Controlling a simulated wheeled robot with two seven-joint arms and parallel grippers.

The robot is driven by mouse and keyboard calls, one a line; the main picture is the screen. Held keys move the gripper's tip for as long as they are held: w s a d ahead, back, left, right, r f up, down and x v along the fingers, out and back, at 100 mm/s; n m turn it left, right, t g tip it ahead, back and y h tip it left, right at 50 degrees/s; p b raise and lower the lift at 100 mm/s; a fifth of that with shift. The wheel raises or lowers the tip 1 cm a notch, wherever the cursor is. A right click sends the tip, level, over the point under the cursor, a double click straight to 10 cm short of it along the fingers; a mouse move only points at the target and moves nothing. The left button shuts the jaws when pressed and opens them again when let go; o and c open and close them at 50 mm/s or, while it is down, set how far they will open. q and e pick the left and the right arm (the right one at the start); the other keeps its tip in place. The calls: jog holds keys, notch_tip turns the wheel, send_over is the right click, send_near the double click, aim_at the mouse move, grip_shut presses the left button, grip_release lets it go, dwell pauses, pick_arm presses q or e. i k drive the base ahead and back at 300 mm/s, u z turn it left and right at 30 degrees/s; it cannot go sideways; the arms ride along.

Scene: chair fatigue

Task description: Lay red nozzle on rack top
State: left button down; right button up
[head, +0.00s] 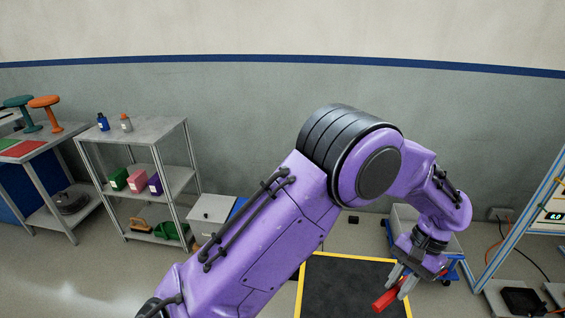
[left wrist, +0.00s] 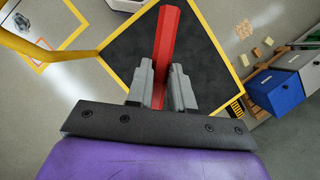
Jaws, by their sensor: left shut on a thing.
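The red nozzle (left wrist: 167,48) is a long red bar held between the fingers of my left gripper (left wrist: 160,85) in the left wrist view. In the head view my left gripper (head: 402,283) points down at the lower right, and the red nozzle (head: 384,301) sticks out to its left, in the air above the black mat. The rack (head: 146,130) stands at the left with a grey top shelf. A blue bottle (head: 103,122) and a grey bottle with an orange cap (head: 126,123) stand on that top. The gripper is well to the right of the rack. My right gripper is not in view.
The rack's middle shelf holds green, pink and purple bins (head: 137,181). A table with teal and orange stools (head: 45,112) is at the far left. A white cabinet (head: 214,214) stands right of the rack. A yellow-edged black mat (head: 345,285) lies on the floor.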

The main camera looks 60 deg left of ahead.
aim_at(153, 132)
jog(key=k, duration=0.85)
jog(key=u, duration=3.25)
jog(key=i, duration=3.8)
jog(key=z, duration=2.55)
jog(key=i, duration=1.05)
